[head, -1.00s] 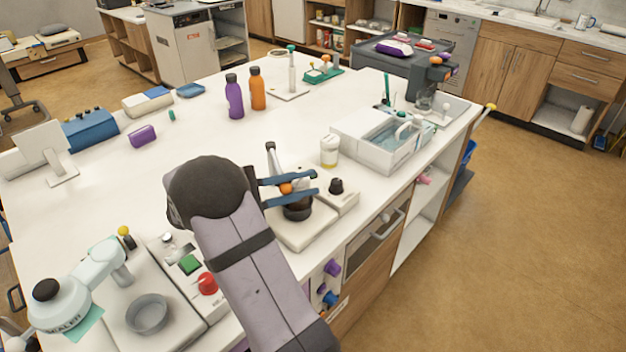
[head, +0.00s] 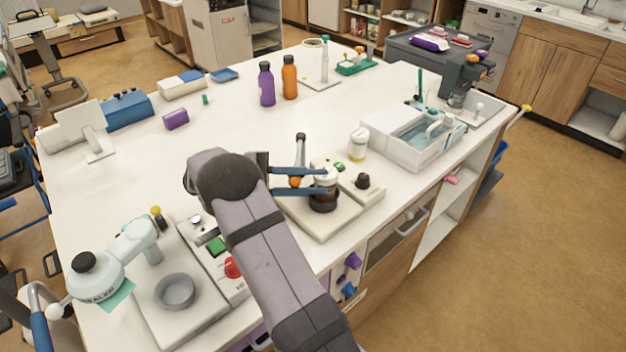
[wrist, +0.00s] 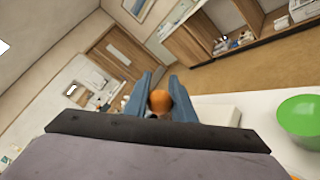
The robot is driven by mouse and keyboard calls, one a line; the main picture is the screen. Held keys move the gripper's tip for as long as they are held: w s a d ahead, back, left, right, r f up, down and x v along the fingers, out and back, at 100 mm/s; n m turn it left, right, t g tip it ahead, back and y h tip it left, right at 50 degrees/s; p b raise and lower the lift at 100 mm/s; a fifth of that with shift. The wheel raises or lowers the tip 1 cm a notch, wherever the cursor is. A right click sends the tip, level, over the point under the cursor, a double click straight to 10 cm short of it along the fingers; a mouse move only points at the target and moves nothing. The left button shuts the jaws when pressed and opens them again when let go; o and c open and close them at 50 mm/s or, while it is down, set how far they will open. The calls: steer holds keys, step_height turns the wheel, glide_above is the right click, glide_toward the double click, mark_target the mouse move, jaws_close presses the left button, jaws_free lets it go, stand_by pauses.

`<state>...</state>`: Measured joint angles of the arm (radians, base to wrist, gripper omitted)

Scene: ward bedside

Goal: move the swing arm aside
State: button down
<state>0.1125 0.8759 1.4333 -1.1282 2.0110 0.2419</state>
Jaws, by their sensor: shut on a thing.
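The swing arm belongs to a device on a pale base plate (head: 318,225) at the counter's front edge. Its upright grey post (head: 300,150) shows behind my blue fingers. Its orange knob (head: 295,182) is between the fingers; in the wrist view the round orange knob (wrist: 159,102) fills the gap between them. My gripper (head: 318,181) is shut on this knob. A dark round holder (head: 324,200) with a white top stands on the plate, just right of the knob. My fingers partly hide the arm's bar and the holder.
A black-knobbed box (head: 361,187) and a white jar (head: 358,143) stand just right of the plate. A white basin (head: 412,138) is farther right. The sealer (head: 120,262) stands front left. Purple (head: 267,84) and orange (head: 290,78) bottles stand behind. The middle counter is clear.

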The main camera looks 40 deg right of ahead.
steer(key=c, duration=1.5)
jaws_free()
step_height(320, 180, up, 10)
steer(key=p, duration=1)
